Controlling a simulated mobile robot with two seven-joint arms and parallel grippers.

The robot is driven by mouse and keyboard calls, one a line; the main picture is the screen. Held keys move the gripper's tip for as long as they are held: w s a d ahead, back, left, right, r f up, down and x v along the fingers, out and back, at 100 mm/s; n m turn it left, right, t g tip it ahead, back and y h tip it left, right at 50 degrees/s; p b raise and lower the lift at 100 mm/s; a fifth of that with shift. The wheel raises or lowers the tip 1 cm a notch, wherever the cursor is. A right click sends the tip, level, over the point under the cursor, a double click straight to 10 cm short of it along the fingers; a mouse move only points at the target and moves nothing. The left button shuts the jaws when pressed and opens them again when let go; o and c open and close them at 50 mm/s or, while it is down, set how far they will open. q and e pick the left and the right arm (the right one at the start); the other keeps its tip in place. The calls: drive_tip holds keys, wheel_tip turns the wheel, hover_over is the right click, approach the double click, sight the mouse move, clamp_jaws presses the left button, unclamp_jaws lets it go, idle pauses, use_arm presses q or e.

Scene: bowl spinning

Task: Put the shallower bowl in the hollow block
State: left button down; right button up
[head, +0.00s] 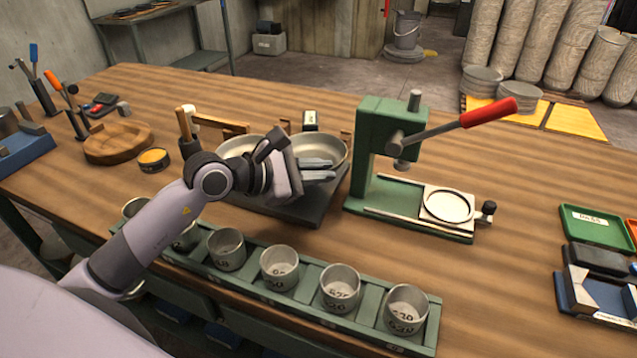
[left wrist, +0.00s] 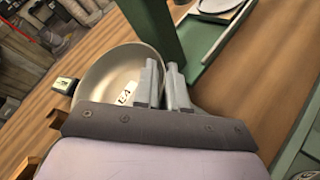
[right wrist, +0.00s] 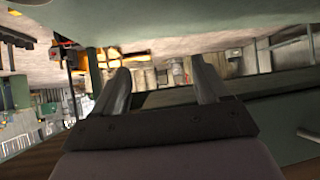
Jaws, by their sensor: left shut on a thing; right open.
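Two wide metal bowls rest on a dark stand (head: 310,208): a left bowl (head: 238,147) and a right bowl (head: 333,148). My left arm partly hides both, so I cannot compare their depths. My left gripper (head: 318,170) is shut on the near right rim of the right bowl. The left wrist view shows this bowl (left wrist: 105,75) with a white label inside and its rim at the fingers (left wrist: 165,85). The hollow block (head: 448,204), pale with a round recess, sits on the green press base. My right gripper (left wrist: 0,0) is absent there; the right wrist view shows it (right wrist: 160,88) open and empty.
A green rack (head: 310,305) of several metal cups lines the front edge. A wooden disc (head: 118,143) and tools lie left.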

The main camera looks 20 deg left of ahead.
use_arm(q)
wheel_tip(320, 180, down, 3)
drive_tip(key=c, duration=1.2)
unclamp_jaws()
